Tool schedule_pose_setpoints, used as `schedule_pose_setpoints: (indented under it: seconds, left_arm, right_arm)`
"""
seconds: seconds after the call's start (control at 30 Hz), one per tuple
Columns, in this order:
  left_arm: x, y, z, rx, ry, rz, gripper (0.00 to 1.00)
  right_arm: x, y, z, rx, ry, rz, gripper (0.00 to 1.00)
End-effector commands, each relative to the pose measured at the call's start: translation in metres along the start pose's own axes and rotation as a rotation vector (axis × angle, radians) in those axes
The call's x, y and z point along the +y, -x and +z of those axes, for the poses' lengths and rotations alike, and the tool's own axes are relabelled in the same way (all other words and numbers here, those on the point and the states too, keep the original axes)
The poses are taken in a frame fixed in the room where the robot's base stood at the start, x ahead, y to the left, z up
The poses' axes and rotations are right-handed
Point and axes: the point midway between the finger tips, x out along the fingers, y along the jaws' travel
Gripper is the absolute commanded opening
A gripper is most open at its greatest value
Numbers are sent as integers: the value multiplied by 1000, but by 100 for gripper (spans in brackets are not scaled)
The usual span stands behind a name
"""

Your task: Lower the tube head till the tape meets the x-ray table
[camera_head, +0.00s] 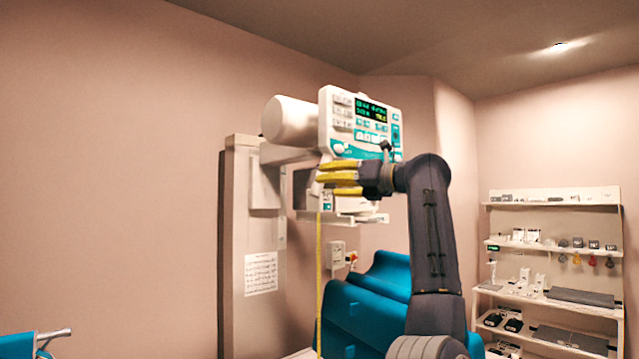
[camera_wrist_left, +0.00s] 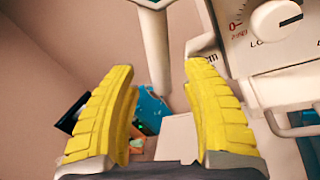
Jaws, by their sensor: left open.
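The white tube head (camera_head: 300,122) with its teal control panel (camera_head: 347,128) is held by the grey column (camera_head: 238,250). A yellow tape (camera_head: 319,275) hangs straight down below it to near the bottom edge; I cannot tell whether its lower end touches anything. A small pale surface (camera_head: 300,353) at the bottom edge may be the x-ray table, mostly out of view. My left gripper (camera_head: 322,178), with yellow fingers, is just under the panel. In the left wrist view it (camera_wrist_left: 160,105) is open with nothing clearly between the fingers, beside a panel with a knob (camera_wrist_left: 277,18).
A blue padded chair (camera_head: 375,300) stands behind my left arm. Shelves (camera_head: 550,265) with small items line the right wall. A blue object with a metal handle (camera_head: 30,343) is at bottom left. The space left of the column looks clear.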

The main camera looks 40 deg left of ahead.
Motion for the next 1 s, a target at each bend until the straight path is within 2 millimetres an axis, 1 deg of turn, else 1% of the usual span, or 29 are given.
schedule_pose_setpoints:
  seconds: [0.03,0.1,0.3,0.5,0.77,0.8,1.0]
  left_arm:
    - [0,-8,0,0,0,1,48]
    - [1,-16,0,1,0,2,48]
    - [0,-32,0,0,0,1,48]
    - [0,-39,0,0,1,0,48]
    - [0,-39,0,0,1,0,48]
    - [0,-39,0,0,1,0,49]
    - [0,-39,0,0,1,0,26]
  right_arm:
    - [0,0,0,0,0,0,44]
    - [0,0,0,0,0,0,44]
    - [0,0,0,0,0,0,44]
    - [0,0,0,0,0,0,44]
    - [0,0,0,0,0,0,44]
    - [0,0,0,0,0,0,44]
    - [0,0,0,0,0,0,44]
